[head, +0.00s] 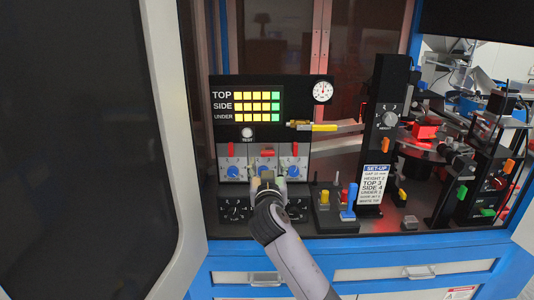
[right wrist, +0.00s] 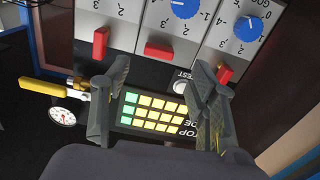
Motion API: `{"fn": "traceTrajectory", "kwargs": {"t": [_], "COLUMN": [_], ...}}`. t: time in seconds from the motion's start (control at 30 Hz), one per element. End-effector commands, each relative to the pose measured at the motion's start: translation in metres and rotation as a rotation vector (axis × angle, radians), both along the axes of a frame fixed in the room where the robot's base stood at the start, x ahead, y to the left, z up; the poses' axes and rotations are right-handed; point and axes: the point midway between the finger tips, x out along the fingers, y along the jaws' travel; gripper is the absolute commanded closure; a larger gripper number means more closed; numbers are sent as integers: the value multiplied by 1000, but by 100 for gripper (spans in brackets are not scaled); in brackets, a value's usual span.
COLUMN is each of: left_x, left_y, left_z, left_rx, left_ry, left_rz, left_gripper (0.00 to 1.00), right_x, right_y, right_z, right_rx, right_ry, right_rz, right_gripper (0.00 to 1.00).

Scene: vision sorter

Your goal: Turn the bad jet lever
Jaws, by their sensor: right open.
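Three red jet levers sit on white panels below the light display. The left lever (head: 231,149) and right lever (head: 295,149) stand upright; the middle lever (head: 267,153) lies sideways. In the right wrist view, which is upside down, the middle lever (right wrist: 158,49) is also crosswise between the other two levers (right wrist: 100,43) (right wrist: 225,73). My right gripper (head: 267,180) is in front of the middle panel, just below its lever, and hides part of it. Its fingers (right wrist: 160,80) are open and empty, apart from the levers. My left gripper is not in view.
The light display (head: 257,104) shows yellow lights with a green end column. Blue dials (head: 233,171) sit below the levers. A yellow-handled valve (head: 324,127) and gauge (head: 322,91) are to the right, beside a black post (head: 385,150). A grey door (head: 160,140) stands left.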

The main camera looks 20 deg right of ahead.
Motion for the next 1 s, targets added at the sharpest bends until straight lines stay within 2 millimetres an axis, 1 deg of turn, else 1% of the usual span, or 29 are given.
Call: {"fn": "traceTrajectory", "kwargs": {"t": [0.03,0.2,0.4,0.53,0.8,1.0], "left_x": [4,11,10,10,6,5], "left_y": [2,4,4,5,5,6], "left_z": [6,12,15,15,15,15], "left_rx": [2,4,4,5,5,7], "left_ry": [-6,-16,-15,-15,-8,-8], "left_rz": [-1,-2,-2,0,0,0], "left_gripper": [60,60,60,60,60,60], "right_x": [11,38,55,60,60,60], "right_y": [-4,-12,-16,-18,-18,-18], "right_z": [3,2,0,0,-1,-1], "right_rx": [-3,0,-1,0,0,0], "right_ry": [2,2,0,0,1,1], "right_rz": [-3,-2,-1,-1,0,0], "right_gripper": [46,46,46,46,46,60]}}
